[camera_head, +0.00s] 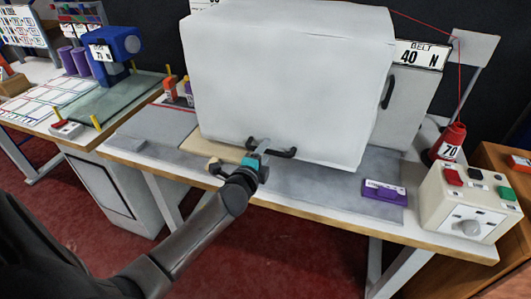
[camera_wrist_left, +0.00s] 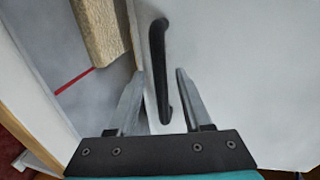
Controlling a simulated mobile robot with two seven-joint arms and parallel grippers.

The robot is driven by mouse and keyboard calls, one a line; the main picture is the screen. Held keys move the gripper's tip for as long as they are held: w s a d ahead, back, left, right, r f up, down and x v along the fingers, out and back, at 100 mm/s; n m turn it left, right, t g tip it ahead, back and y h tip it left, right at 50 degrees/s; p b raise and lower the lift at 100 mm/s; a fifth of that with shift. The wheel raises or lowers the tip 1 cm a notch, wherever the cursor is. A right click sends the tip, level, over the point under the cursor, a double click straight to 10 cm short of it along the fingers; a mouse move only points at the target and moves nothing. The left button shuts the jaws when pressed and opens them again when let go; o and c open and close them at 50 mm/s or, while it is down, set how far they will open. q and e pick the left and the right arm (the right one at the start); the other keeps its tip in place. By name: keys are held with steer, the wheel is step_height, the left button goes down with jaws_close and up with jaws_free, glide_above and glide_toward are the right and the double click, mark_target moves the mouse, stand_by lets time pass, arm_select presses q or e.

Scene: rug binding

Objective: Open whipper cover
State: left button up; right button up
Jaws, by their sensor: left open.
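The whipper cover (camera_head: 285,80) is a large white box standing on the workbench, and it looks closed. A black bar handle (camera_head: 288,153) is on its lower front; the handle also shows in the left wrist view (camera_wrist_left: 157,50). My left gripper (camera_head: 264,147) is at the handle, in front of the cover. In the left wrist view its two fingers are apart, and the lower part of the handle appears between them. I cannot tell whether they touch it. What is inside the cover is hidden. My right gripper is not in view.
A tan strip (camera_head: 215,149) lies on the bench beside the handle. A purple box (camera_head: 384,192), a control box (camera_head: 467,203) with buttons and a red thread cone (camera_head: 451,141) stand to the right. A blue machine (camera_head: 116,45) is on the left table.

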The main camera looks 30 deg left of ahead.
arm_select(q)
steer(key=shift+w+a+f, duration=0.1)
steer(key=shift+w+a, duration=0.05)
steer(key=shift+w, duration=0.4)
steer(key=shift+c, duration=0.2)
jaws_close()
stand_by(0.9)
